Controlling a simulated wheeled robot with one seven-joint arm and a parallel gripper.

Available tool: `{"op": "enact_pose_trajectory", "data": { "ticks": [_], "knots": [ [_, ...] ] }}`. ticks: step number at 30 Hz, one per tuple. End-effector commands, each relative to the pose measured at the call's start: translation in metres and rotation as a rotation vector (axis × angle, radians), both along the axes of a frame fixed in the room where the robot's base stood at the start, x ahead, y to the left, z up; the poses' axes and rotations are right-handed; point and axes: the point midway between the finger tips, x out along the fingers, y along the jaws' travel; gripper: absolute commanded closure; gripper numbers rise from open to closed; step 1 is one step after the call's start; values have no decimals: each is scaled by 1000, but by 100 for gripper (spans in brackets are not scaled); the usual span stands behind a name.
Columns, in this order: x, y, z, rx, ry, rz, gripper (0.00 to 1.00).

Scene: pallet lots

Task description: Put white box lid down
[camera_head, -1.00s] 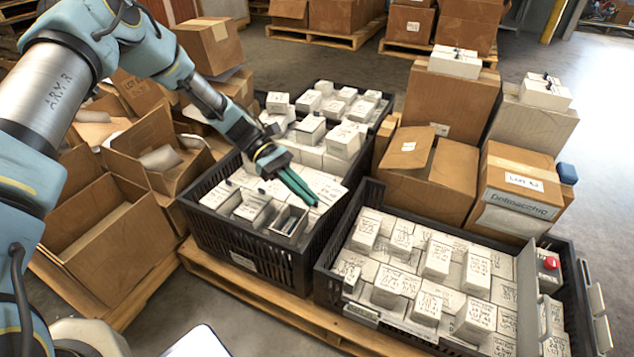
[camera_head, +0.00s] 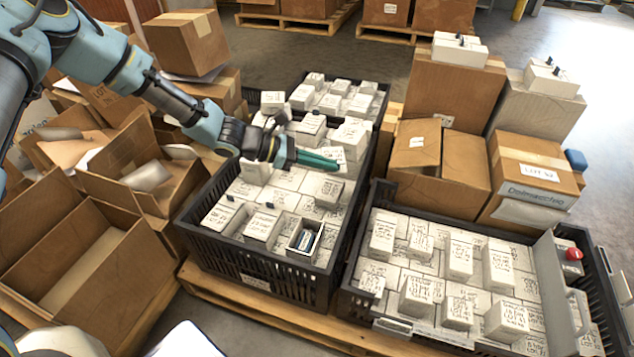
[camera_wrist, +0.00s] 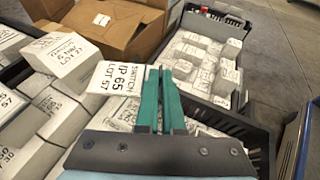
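My gripper (camera_head: 334,163) hangs above the left black crate (camera_head: 262,270), low over its white boxes. Its two teal fingers show close together in the wrist view (camera_wrist: 159,70), with a narrow gap. A white box or lid lettered "SWITCH UP 65 LOT 57" (camera_wrist: 112,92) sits right by the left finger; I cannot tell whether it is touched or gripped. No separate lid shows clearly in my fingers in the head view. An open white box (camera_head: 305,237) at the crate's near right corner has a dark item inside.
A second black crate (camera_head: 350,290) of white boxes stands to the right. Behind it are cardboard cartons (camera_head: 440,170), two with white boxes on top. Open cartons (camera_head: 80,265) crowd the left. A red button (camera_head: 574,254) is at the far right.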

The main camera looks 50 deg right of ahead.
Motion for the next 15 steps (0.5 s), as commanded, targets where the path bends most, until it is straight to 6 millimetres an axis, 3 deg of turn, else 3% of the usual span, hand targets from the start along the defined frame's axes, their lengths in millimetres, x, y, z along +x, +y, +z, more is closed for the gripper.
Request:
{"op": "enact_pose_trajectory", "data": {
  "ticks": [10, 15],
  "knots": [
    [-1, 0, -53, 1, 2, 0, 100],
    [0, 0, -69, -1, 1, 0, 100]
  ]
}}
